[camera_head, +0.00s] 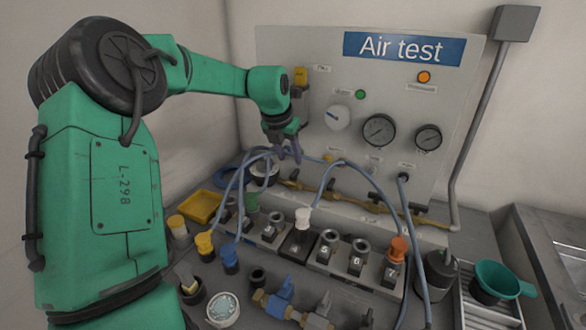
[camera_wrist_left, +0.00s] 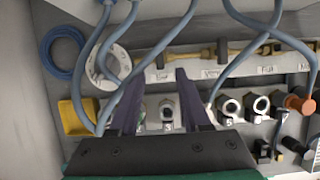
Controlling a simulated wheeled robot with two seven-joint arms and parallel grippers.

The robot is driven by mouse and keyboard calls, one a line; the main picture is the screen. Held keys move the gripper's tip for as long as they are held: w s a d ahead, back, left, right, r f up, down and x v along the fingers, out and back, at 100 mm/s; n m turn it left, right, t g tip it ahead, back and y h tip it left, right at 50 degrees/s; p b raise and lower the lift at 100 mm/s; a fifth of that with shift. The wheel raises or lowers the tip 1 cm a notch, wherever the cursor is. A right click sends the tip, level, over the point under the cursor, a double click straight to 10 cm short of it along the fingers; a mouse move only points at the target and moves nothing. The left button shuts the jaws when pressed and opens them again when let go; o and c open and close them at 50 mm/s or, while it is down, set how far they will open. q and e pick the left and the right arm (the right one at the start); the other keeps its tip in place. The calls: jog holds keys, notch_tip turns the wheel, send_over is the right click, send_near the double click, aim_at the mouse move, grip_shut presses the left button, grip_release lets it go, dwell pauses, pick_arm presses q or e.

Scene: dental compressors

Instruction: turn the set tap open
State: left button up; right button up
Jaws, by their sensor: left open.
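I cannot tell which tap is the set tap, because the small labels are too blurred to read surely. A brass pipe (camera_head: 345,200) runs along the foot of the Air test panel (camera_head: 300,55); it also shows in the wrist view (camera_wrist_left: 190,57) with short handles. A brass tap with a blue handle (camera_head: 284,289) and one with a grey handle (camera_head: 322,308) lie at the front of the bench. My left gripper (camera_head: 288,150) is open and empty in front of the panel's lower left, above the pipe. In the wrist view its fingers (camera_wrist_left: 155,74) are apart. My right gripper is out of view.
Blue hoses (camera_head: 230,190) loop close to my left gripper. Numbered sockets (camera_head: 328,242) with coloured plugs stand below the pipe. A yellow tray (camera_head: 203,206) is at the left. A green funnel (camera_head: 497,280) stands right.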

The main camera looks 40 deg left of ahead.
aim_at(294, 173)
pick_arm(q)
jog(key=x, duration=0.6)
jog(key=shift+w+a+f, duration=0.1)
jog(key=shift+w+f, duration=0.15)
jog(key=shift+f, duration=0.05)
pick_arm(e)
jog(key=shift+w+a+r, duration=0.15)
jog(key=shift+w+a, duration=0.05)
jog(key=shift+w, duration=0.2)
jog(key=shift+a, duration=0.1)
pick_arm(q)
grip_shut()
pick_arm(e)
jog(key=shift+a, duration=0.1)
